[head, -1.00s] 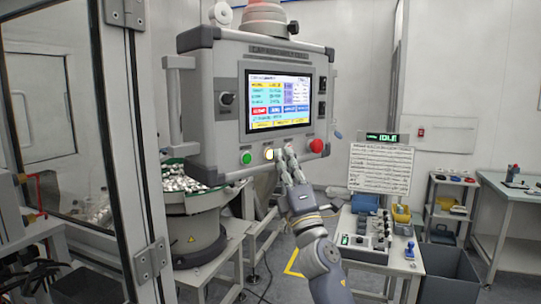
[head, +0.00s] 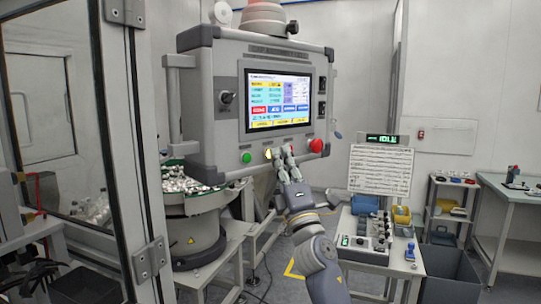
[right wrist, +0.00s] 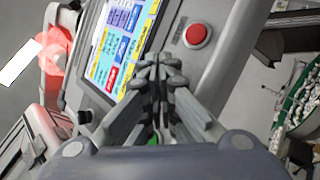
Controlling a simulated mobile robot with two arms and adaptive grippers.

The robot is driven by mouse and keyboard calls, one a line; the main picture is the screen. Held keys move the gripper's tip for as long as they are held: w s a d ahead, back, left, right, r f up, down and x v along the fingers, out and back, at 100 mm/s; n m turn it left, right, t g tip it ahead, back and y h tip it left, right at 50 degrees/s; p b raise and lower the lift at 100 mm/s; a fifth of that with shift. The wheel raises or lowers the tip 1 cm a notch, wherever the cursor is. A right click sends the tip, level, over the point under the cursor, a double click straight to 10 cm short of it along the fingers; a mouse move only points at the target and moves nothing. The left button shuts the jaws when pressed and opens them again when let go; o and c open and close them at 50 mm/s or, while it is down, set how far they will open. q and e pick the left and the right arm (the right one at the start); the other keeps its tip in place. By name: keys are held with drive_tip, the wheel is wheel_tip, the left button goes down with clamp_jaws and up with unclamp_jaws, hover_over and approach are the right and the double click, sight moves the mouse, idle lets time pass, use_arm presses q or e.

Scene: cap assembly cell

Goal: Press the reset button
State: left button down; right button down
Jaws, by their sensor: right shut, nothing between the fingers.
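No label naming the reset button is readable. My right gripper (head: 281,151) is shut and empty, with its fingertips at the panel's lower edge, partly covering the yellow button. I cannot tell whether they touch it. In the right wrist view, the closed fingers (right wrist: 160,74) point at the panel, with the red button (right wrist: 197,35) to their right; the yellow button is hidden there. My left gripper is out of view.
The lit screen (head: 278,98) is just above the buttons. A bowl feeder (head: 190,225) with shiny parts stands below left. A bench (head: 385,262) with a fixture stands to the right, near a display reading IDLE (head: 382,138). A glass door frame (head: 125,150) rises at left.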

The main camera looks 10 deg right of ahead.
drive_tip(key=shift+w, duration=0.1)
idle(0.3)
drive_tip(key=shift+s+d+p, duration=0.2)
drive_tip(key=shift+s+p, duration=0.1)
drive_tip(key=shift+s, duration=0.2)
drive_tip(key=s+d+p, duration=0.3)
drive_tip(key=s, duration=0.2)
idle(0.3)
idle(0.5)
